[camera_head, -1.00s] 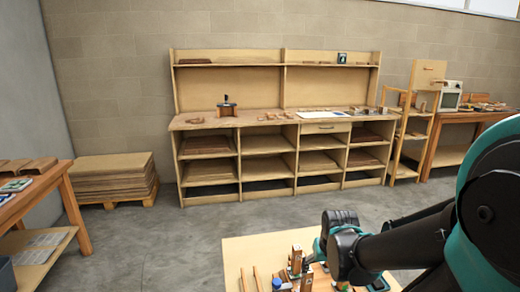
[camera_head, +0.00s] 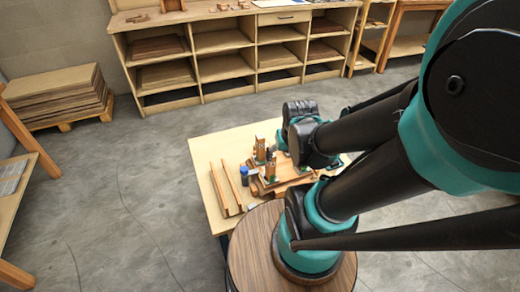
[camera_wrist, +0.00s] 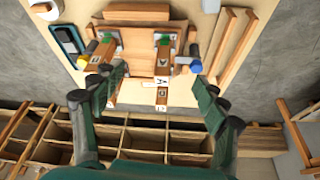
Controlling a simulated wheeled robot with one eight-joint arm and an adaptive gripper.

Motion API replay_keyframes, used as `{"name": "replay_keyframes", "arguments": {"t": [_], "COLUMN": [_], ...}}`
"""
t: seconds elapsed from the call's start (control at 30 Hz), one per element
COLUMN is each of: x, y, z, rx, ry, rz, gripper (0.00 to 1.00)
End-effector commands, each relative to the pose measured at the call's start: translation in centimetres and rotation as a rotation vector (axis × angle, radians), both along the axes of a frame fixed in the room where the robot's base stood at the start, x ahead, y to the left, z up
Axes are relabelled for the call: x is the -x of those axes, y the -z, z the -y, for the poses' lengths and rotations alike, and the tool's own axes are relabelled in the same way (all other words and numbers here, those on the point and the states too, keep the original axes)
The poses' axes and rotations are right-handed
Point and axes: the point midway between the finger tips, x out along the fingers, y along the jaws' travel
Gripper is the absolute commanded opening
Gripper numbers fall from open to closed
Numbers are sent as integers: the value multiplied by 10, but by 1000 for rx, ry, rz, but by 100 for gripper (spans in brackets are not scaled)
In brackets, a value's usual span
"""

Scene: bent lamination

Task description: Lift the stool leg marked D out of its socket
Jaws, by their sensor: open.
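A wooden fixture stands on a light tabletop (camera_head: 205,155). In the head view two upright wooden legs show on it, a far one (camera_head: 260,150) and a nearer one (camera_head: 271,170). The wrist view shows a leg at left (camera_wrist: 100,67) and a leg in the middle (camera_wrist: 162,72), both with small white letter labels. I cannot read surely which label is D. My gripper (camera_wrist: 158,92) is open, its fingers spread to either side of the legs and apart from them. In the head view its fingers are hidden behind my arm.
Two wooden strips (camera_head: 224,190) and a blue-capped jar (camera_head: 244,174) lie left of the fixture. A round wooden top (camera_head: 250,255) is in front. A blue-edged device (camera_wrist: 67,40) lies on the tabletop.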

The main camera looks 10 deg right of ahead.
Motion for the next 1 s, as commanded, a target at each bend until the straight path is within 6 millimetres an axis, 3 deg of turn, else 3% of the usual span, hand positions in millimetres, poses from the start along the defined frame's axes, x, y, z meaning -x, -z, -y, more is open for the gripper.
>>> {"name": "replay_keyframes", "arguments": {"t": [0.27,0.47,0.67,1.0], "x": [0,-8,-50,-145], "y": [0,-4,-20,-38], "z": [0,-1,-5,-20], "rx": [0,19,114,271], "ry": [0,-53,-344,-1056], "rz": [0,-12,-74,-201], "gripper": [73,53,53,53]}}
